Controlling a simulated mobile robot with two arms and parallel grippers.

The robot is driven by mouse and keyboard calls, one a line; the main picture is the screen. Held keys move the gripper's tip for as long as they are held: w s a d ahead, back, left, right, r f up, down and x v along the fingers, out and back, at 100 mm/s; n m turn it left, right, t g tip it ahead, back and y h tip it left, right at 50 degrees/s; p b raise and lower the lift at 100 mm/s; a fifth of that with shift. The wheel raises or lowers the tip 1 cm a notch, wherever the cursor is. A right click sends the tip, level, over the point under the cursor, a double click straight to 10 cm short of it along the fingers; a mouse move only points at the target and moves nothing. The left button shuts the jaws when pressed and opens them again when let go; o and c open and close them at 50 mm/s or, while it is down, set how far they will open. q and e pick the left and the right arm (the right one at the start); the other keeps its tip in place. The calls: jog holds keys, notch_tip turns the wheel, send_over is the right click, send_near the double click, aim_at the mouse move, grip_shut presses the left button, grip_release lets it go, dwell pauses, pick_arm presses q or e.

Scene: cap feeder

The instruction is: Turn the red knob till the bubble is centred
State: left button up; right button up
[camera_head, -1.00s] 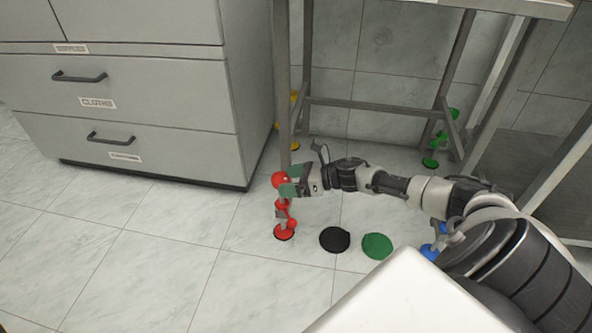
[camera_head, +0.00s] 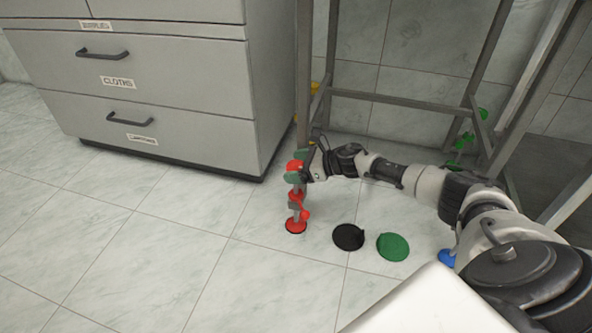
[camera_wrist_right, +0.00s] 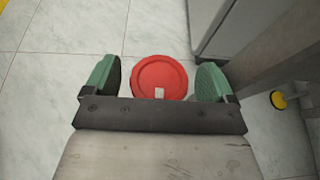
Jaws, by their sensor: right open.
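The red knob (camera_wrist_right: 160,78) shows in the right wrist view as a round red disc with a small white mark near its lower edge. In the head view the red knob (camera_head: 294,166) is at the upper part of a red-footed leg (camera_head: 296,225) below the metal frame. My right gripper (camera_head: 297,166) is open, with its green fingertips on either side of the knob. In the wrist view my right gripper (camera_wrist_right: 160,82) shows a gap between each finger and the knob. No bubble level can be made out. My left gripper is not in view.
A grey drawer cabinet (camera_head: 160,85) stands at the left. A metal frame (camera_head: 400,100) stands behind the knob. A black disc (camera_head: 348,237) and a green disc (camera_head: 393,247) lie on the floor.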

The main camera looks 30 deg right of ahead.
jog(key=shift+a, duration=0.1)
jog(key=c, duration=0.9)
jog(key=shift+c, duration=0.2)
jog(key=shift+r+p, duration=0.1)
jog(key=shift+p, duration=0.3)
